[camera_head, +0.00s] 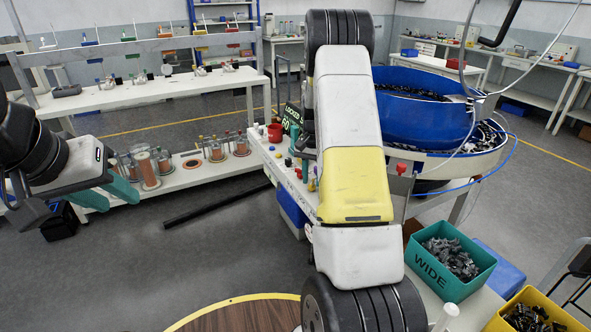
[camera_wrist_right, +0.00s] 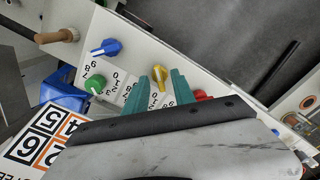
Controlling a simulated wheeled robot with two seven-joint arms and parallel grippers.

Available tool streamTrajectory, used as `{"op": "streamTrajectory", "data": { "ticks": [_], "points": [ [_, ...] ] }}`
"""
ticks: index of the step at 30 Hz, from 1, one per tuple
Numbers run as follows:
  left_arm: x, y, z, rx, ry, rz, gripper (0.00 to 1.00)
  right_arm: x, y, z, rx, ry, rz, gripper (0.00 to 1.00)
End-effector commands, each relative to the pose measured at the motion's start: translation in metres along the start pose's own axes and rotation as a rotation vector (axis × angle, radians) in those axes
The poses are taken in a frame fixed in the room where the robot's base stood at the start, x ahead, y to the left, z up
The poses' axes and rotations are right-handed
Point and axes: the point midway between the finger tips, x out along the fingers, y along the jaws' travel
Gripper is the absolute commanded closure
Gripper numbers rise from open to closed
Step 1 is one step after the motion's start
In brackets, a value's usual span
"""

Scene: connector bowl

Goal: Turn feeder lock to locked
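In the right wrist view, a row of coloured knobs sits on a white numbered panel (camera_wrist_right: 124,74): a blue knob (camera_wrist_right: 105,47), a green knob (camera_wrist_right: 95,84), a yellow knob (camera_wrist_right: 158,74) and a partly hidden red knob (camera_wrist_right: 201,95). I cannot tell which is the feeder lock. My right gripper (camera_wrist_right: 160,80) has its teal fingers apart, with the yellow knob showing between them. Contact cannot be told. A dark sign reading "LOCKED" (camera_head: 293,113) stands behind the panel. My left gripper (camera_head: 106,193) is open and empty at the left.
A blue bowl feeder (camera_head: 425,112) stands right of my right arm. A green "WIDE" bin (camera_head: 447,268) and a yellow bin (camera_head: 540,318) hold dark parts at the lower right. A wooden-coloured handle (camera_wrist_right: 57,36) juts out beside the knobs. Open floor lies left of the panel.

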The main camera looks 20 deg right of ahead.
Motion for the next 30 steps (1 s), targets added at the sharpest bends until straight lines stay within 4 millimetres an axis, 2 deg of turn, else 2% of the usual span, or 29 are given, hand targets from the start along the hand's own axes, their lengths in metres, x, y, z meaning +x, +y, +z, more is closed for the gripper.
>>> {"op": "streamTrajectory", "data": {
  "ticks": [5, 8, 18, 21, 30],
  "points": [
    [0.000, 0.000, 0.000, 0.000, 0.000, 0.000, 0.64, -0.001, 0.000, 0.000, -0.001, -0.001, 0.000, 0.69],
    [0.000, 0.000, 0.000, 0.000, 0.000, 0.000, 0.64, -0.009, 0.000, -0.001, -0.001, 0.002, -0.001, 0.69],
    [0.000, 0.000, 0.000, 0.000, 0.000, 0.000, 0.64, -0.064, 0.000, -0.001, 0.000, 0.002, -0.001, 0.69],
    [0.000, 0.000, 0.000, 0.000, 0.000, 0.000, 0.64, -0.073, 0.000, 0.000, 0.000, 0.001, 0.000, 0.69],
    [0.000, 0.000, 0.000, 0.000, 0.000, 0.000, 0.64, -0.078, 0.000, 0.000, 0.000, 0.000, 0.000, 0.69]
  ]
}}
